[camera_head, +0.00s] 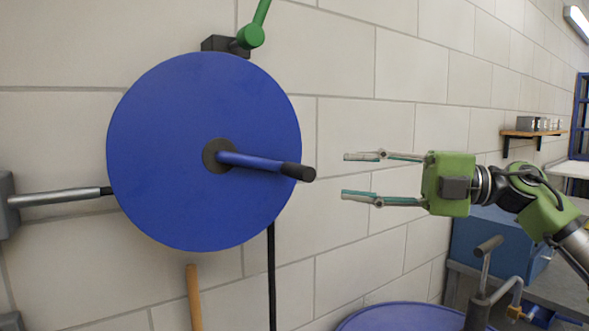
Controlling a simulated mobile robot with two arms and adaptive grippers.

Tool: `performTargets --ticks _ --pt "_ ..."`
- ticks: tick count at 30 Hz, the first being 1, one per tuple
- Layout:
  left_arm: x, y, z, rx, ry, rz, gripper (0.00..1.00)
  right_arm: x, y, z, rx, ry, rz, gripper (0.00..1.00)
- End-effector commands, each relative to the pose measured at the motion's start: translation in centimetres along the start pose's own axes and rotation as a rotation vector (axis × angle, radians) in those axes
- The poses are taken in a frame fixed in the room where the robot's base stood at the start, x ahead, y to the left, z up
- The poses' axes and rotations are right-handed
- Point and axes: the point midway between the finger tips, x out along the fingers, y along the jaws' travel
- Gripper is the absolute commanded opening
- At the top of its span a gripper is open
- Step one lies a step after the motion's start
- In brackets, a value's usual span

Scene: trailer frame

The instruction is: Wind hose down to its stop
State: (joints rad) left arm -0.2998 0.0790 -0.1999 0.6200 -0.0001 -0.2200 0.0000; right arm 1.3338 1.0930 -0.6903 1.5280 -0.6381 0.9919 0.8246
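A large blue hose reel (160,130) is mounted on the block wall. A blue crank arm (250,162) runs from its dark hub (217,155) to the right and ends in a black handle (298,172). A black hose (271,275) hangs straight down from below the reel's right side; its lower end is out of the picture. My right gripper (345,175) is open and empty, its two fingers pointing left, a little to the right of the black handle and apart from it. My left gripper does not show.
A green lever (252,35) sits above the reel. A grey rod (62,197) reaches its left edge. A wooden handle (194,295) stands below. A blue round top (400,318), a blue box (490,245) and a wall shelf (533,134) are at right.

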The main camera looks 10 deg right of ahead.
Motion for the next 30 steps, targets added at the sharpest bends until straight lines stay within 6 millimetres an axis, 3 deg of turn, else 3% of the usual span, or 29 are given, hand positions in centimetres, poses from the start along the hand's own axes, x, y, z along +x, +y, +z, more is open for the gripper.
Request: performTargets --ticks 9,15,28,29,30 --pt "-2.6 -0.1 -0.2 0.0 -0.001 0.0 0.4 7.0 0.5 -0.2 0.0 0.006 0.002 0.35" --pt "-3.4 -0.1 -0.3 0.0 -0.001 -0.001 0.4 9.9 0.4 -0.1 0.0 0.003 0.003 0.35" --pt "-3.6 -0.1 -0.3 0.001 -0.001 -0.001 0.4 11.0 0.1 -0.1 0.0 0.001 0.003 0.35" --pt "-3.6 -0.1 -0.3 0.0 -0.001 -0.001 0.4 11.0 0.1 -0.1 0.0 0.001 0.003 0.32" --pt "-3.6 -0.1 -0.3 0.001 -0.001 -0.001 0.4 11.0 0.1 -0.1 0.0 0.002 0.003 0.22"
